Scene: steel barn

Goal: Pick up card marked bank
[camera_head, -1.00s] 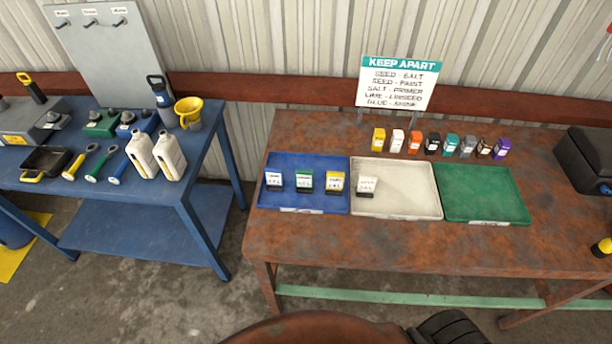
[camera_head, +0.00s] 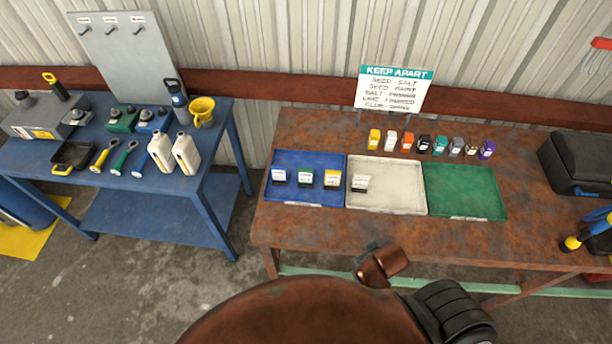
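Several small cards or tags stand in trays on the rusty table in the head view. A blue-marked card (camera_head: 278,176), a green-marked card (camera_head: 305,178) and a yellow-marked card (camera_head: 332,179) stand in the blue tray (camera_head: 310,158). A white card (camera_head: 360,182) stands at the left side of the white tray (camera_head: 395,204). Their print is too small to read, so I cannot tell which is marked bank. Neither gripper can be made out in the view.
The green tray (camera_head: 465,192) is empty. A row of several small coloured packs (camera_head: 440,145) stands behind the trays, below a KEEP APART sign (camera_head: 394,90). A black case (camera_head: 578,165) is at the right. The blue bench (camera_head: 215,150) holds jugs and tools.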

